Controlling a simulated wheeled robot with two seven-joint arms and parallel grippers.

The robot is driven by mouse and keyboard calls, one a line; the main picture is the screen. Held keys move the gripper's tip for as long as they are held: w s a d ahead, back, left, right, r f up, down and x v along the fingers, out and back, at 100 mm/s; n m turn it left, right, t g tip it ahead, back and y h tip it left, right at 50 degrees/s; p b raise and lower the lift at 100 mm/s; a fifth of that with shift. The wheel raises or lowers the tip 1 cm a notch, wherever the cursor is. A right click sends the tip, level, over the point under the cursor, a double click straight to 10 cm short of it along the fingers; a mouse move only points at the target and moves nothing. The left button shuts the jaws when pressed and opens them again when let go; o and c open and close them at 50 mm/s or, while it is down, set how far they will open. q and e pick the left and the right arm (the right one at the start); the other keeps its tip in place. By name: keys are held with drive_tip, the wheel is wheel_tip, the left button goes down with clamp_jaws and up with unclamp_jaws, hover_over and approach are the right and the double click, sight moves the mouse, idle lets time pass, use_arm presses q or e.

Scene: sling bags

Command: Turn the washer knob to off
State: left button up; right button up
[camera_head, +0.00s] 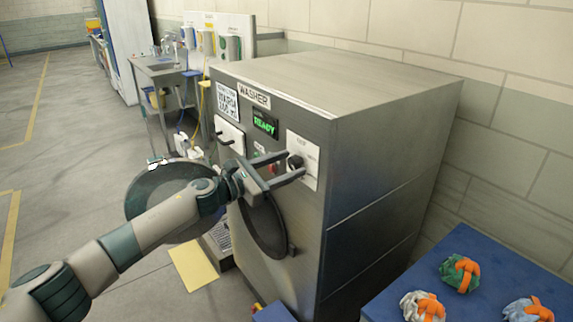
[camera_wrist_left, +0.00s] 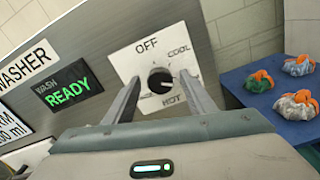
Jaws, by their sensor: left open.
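The washer (camera_head: 370,90) is a grey metal box with a green "READY" display (camera_head: 265,123). Its black round knob (camera_head: 294,161) sits on a white plate on the front; in the left wrist view the knob (camera_wrist_left: 160,80) shows between the labels OFF, COOL and HOT. A pale mark on the knob seems to face the lower right, toward HOT. My left gripper (camera_head: 295,164) is open, its two fingers reaching to either side of the knob. In the left wrist view the fingers (camera_wrist_left: 159,76) flank the knob with gaps; contact cannot be seen. My right gripper is not in view.
A blue table (camera_head: 480,255) at the lower right holds several grey and green bundles with orange bands (camera_head: 461,272). A dark round door (camera_head: 150,190) stands out left of the washer. A sink bench (camera_head: 165,68) stands behind. The floor at left is clear.

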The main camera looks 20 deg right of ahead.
use_arm(q)
drive_tip(key=c, duration=1)
drive_tip(key=shift+c, duration=0.2)
